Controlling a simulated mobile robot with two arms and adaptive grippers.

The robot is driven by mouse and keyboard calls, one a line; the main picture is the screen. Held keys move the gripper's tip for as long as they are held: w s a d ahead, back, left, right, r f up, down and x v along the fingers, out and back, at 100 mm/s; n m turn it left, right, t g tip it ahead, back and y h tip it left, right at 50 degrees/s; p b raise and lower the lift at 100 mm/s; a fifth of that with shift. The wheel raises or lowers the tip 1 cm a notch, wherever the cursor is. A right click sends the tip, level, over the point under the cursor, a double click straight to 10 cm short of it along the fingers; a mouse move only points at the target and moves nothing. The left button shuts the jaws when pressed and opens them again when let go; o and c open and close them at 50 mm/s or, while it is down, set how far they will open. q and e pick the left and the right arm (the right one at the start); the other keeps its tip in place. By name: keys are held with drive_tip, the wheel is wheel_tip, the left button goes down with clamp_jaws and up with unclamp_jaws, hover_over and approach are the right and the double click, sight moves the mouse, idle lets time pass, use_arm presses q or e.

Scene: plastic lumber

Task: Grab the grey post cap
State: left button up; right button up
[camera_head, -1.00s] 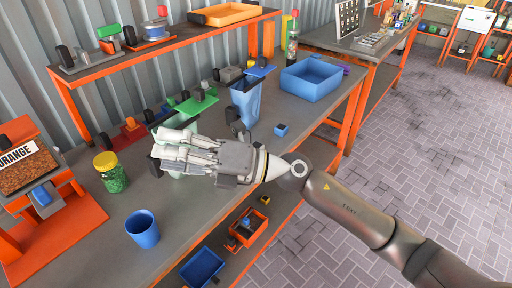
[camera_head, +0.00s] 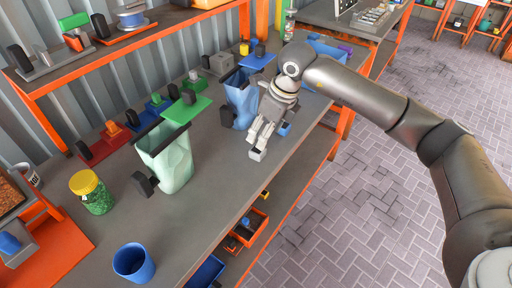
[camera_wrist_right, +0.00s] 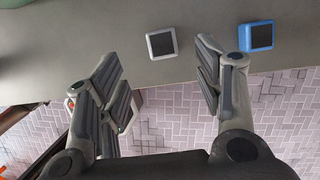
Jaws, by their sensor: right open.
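The grey post cap (camera_wrist_right: 161,43) is a small square piece with a dark centre. It lies on the grey bench top near the front edge, seen between and beyond the fingertips in the right wrist view. In the head view a light grey piece that looks like this cap (camera_head: 257,155) shows just below the fingertips, partly covered. My right gripper (camera_wrist_right: 168,82) is open and empty, its fingers pointing toward the bench; it also shows in the head view (camera_head: 264,136). A blue post cap (camera_wrist_right: 256,36) lies to the right of the grey one. My left gripper is out of view.
A pale green bin (camera_head: 170,165) and a blue bin (camera_head: 241,100) stand on the bench left of my right gripper. A yellow-lidded jar (camera_head: 92,192) and a blue cup (camera_head: 133,262) stand farther left. An orange crate (camera_head: 248,228) sits below the bench top.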

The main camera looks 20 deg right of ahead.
sight(257, 150)
drive_tip(key=x, duration=0.2)
drive_tip(key=shift+a+f, duration=0.1)
drive_tip(key=shift+f, duration=0.2)
drive_tip(key=shift+w+f, duration=0.1)
drive_tip(key=shift+f, duration=0.25)
drive_tip(key=shift+w+f+p, duration=0.1)
drive_tip(key=shift+f+p, duration=0.15)
drive_tip(key=shift+p, duration=0.05)
drive_tip(key=p+x, duration=0.1)
drive_tip(key=x, duration=0.3)
drive_tip(key=shift+f, duration=0.25)
drive_tip(key=shift+w+f, duration=0.1)
drive_tip(key=shift+f, duration=0.1)
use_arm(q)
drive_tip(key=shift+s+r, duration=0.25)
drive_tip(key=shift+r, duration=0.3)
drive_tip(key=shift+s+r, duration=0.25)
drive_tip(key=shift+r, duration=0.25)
use_arm(e)
drive_tip(key=c, duration=0.4)
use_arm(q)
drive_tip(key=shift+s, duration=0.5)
use_arm(e)
drive_tip(key=c, duration=0.7)
